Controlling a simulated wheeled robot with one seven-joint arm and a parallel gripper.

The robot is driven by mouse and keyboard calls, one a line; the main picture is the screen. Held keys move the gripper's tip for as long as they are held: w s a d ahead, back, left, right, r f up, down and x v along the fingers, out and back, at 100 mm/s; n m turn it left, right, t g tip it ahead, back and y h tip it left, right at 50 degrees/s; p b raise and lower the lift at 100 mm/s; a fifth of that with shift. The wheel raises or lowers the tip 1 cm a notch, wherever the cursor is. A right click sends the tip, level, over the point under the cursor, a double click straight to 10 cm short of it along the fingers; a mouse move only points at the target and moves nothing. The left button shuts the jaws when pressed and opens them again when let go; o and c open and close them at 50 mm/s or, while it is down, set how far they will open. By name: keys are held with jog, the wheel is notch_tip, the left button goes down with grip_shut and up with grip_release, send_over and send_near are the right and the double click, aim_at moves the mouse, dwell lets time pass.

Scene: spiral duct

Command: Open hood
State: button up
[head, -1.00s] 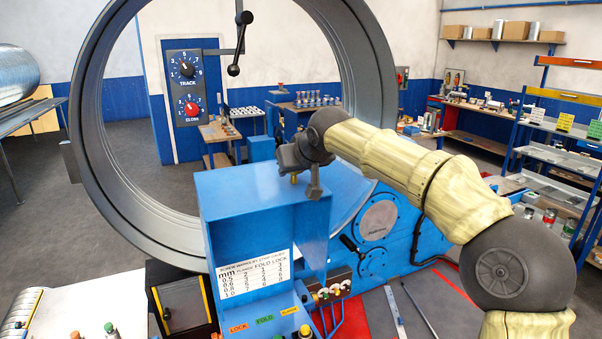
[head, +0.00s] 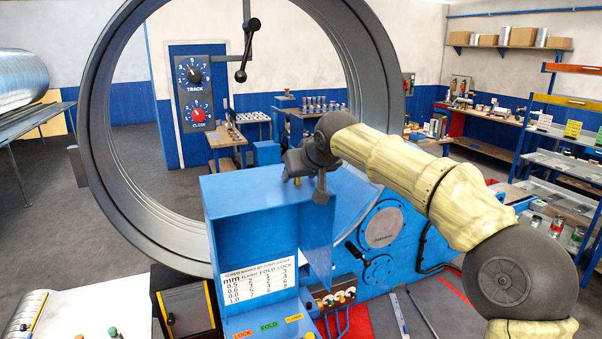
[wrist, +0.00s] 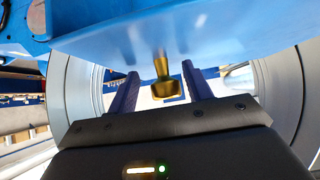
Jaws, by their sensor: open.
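The blue hood (head: 245,220) is a box-like cover on the machine, with a chart on its lower front and a flat panel at its right side. My gripper (head: 308,178) is at the hood's top right corner, partly hiding it. In the wrist view, a brass knob (wrist: 163,78) projects from a blue surface (wrist: 190,40) and lies between the two open fingers of my gripper (wrist: 163,92). A gap shows on each side of the knob. I cannot tell how far the hood is opened.
A large grey ring (head: 92,170) stands behind the hood. A control box (head: 195,95) with two dials hangs beyond it, near a black ball-ended lever (head: 240,76). Shelves (head: 560,165) stand at the right.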

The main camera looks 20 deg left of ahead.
jog(key=shift+s+r+b, duration=0.2)
jog(key=shift+s+b, duration=0.05)
jog(key=shift+b, duration=0.05)
jog(key=b+v, duration=0.5)
jog(key=v, duration=1.1)
jog(key=shift+d+r, duration=0.25)
jog(key=shift+d, duration=0.05)
jog(key=shift+s, duration=0.1)
